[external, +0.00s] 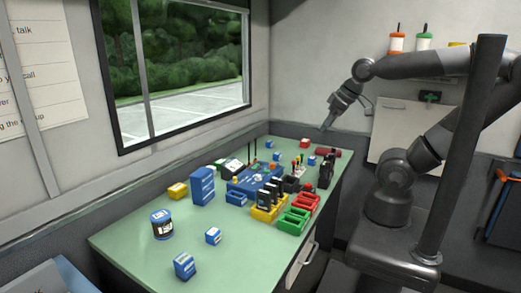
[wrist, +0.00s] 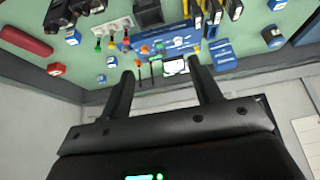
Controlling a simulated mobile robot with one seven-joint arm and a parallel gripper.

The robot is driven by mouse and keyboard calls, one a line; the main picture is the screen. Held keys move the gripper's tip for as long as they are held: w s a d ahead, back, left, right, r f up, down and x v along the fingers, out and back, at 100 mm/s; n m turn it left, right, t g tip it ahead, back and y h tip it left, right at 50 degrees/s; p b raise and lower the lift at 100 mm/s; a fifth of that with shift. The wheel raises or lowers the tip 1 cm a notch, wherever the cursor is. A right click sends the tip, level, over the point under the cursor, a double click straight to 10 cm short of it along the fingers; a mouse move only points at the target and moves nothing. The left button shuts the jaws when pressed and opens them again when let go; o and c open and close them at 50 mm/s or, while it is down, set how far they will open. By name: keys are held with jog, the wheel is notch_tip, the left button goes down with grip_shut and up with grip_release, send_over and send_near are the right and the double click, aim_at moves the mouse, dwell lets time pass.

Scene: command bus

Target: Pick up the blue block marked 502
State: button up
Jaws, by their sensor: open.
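Several small blue blocks with white labels lie on the green table; the labels are too small to read, so I cannot tell which is marked 502. In the external view, one blue block (external: 185,265) is at the near end, another (external: 213,236) is behind it, and others lie farther back (external: 311,160) (external: 270,144). My gripper (external: 327,127) is open and empty, held above the far end of the table. Its spread fingers (wrist: 160,70) show in the wrist view.
A window wall runs behind the table. The near end has free room.

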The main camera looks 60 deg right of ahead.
jog(key=w+a+n+g, duration=0.1)
jog(key=w+a+n, duration=0.5)
jog(key=w+n, duration=0.3)
jog(key=n+g, duration=0.5)
jog(key=n, duration=2.2)
send_over(213, 231)
notch_tip(213, 231, down, 18)
jog(key=f, duration=0.4)
jog(key=shift+a+f, duration=0.2)
jog(key=shift+a, duration=0.1)
jog(key=shift+d+f, duration=0.2)
jog(key=shift+f, duration=2.75)
jog(key=shift+c, duration=0.4)
